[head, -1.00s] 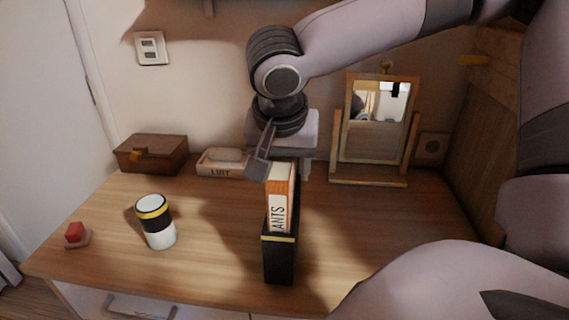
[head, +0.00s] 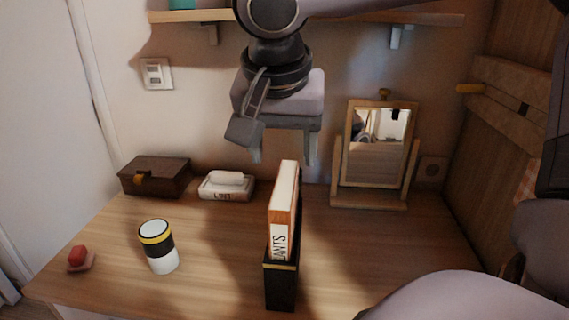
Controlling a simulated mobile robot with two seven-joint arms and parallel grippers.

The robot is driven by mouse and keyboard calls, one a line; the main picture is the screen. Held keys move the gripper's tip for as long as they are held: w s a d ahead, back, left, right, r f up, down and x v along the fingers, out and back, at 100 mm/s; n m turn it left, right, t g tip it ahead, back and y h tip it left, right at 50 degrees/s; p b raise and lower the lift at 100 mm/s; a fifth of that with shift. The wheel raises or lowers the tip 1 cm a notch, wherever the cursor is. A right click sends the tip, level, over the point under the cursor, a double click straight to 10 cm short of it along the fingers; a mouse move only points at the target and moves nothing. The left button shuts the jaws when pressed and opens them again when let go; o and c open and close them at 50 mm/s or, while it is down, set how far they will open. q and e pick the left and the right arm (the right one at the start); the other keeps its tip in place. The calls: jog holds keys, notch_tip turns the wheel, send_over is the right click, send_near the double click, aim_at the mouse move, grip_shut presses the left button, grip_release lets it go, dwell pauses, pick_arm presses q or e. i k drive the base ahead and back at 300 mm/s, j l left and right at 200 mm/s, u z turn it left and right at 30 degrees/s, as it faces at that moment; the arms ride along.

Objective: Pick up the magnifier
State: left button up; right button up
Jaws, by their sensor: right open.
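I cannot make out a magnifier in the head view. My right gripper (head: 283,154) hangs from above with its two fingers pointing down and apart. It is open, with nothing seen between the fingers. In the picture it sits just above and behind the tall orange-and-white book (head: 283,215), which stands upright in a black holder (head: 281,287) on the wooden desk (head: 215,262). My left gripper is not in view.
A black-and-white jar (head: 159,247) and a small red object (head: 77,259) are at left. A brown box (head: 154,177) and a white dish (head: 226,186) line the back. A framed mirror (head: 376,150) stands back right. A shelf (head: 390,20) runs above. Desk right of the book is clear.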

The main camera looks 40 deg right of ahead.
aim_at(155, 236)
jog(key=k+j, duration=1.15)
jog(key=j, duration=0.25)
